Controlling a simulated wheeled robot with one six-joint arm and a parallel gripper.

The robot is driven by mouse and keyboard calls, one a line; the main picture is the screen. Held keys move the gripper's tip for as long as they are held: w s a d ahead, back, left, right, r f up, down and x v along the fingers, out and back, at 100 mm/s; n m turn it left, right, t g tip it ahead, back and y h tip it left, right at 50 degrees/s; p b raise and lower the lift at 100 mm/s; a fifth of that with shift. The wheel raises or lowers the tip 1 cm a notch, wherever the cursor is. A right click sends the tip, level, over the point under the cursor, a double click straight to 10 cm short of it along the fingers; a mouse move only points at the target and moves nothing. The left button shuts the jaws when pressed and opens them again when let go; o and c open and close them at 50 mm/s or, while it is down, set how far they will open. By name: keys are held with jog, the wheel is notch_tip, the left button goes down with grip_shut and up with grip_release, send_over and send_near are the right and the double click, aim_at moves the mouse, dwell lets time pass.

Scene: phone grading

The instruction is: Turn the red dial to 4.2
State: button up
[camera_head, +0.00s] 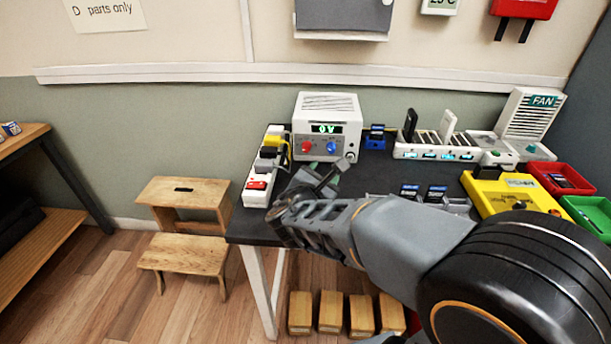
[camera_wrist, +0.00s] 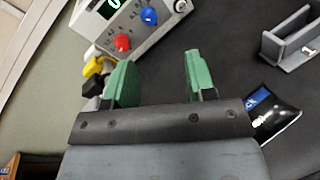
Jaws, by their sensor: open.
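The red dial (camera_head: 307,147) is on the front of a white power supply box (camera_head: 340,103), left of a blue dial (camera_head: 331,147). The box's green display reads 0 V. In the wrist view the red dial (camera_wrist: 122,42) lies ahead of the left fingertip, with the blue dial (camera_wrist: 148,16) farther up and right. My gripper (camera_wrist: 158,75) is open, its two green fingers apart with nothing between them. It is short of the box and does not touch the dial. In the head view my gripper (camera_head: 330,178) is in front of the box.
A white power strip (camera_head: 256,194) with a red switch and plugs runs left of the box. A grey holder (camera_wrist: 290,42) marked 1 and a dark packet (camera_wrist: 272,118) lie to the right in the wrist view. A charging rack (camera_head: 440,152) stands farther right.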

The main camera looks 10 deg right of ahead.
aim_at(306, 150)
jog(key=a+f+n+t, duration=0.1)
jog(key=w+a+f+n+t+y+b, duration=0.1)
jog(key=a+n, duration=0.1)
jog(key=w+a+f+n+t+y+b, duration=0.1)
jog(key=n, duration=0.1)
jog(key=shift+w+a, duration=0.25)
jog(key=shift+a, duration=0.1)
jog(key=shift+w+a+f+b, duration=0.15)
jog(key=shift+w+b, duration=0.15)
jog(key=shift+n, duration=0.3)
jog(key=x, duration=0.8)
jog(key=b+x, duration=0.1)
jog(key=x, duration=0.4)
jog(key=shift+w+a+r, duration=0.2)
jog(key=shift+a+r, duration=0.05)
jog(key=shift+a, duration=0.05)
jog(key=shift+c, duration=0.4)
jog(key=c, duration=0.8)
